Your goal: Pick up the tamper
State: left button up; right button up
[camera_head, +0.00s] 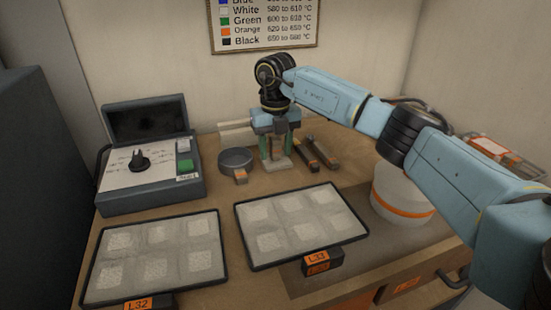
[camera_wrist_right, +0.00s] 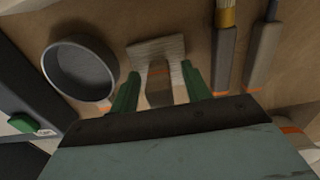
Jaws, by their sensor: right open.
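The tamper, a pale flat block with a grip rising from it, stands on the table at the back; its base (camera_head: 279,164) shows below my right gripper (camera_head: 276,147). In the right wrist view the tamper (camera_wrist_right: 157,48) lies ahead of and between the green fingertips of the gripper (camera_wrist_right: 161,80). The fingers are apart, one on each side of the tamper's grip, and I see no clear contact. Part of the grip is hidden by the gripper body. My left gripper is not in view.
A round dark dish (camera_head: 236,160) stands left of the tamper, and brushes with dark handles (camera_head: 322,152) lie close on its right. Trays L32 (camera_head: 150,223) and L33 (camera_head: 300,187) are in front. A control box (camera_head: 150,185) stands left, a white tub (camera_head: 402,195) right.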

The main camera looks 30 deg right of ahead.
aim_at(275, 138)
grip_shut()
dwell(0.3)
jog(key=shift+r, duration=0.1)
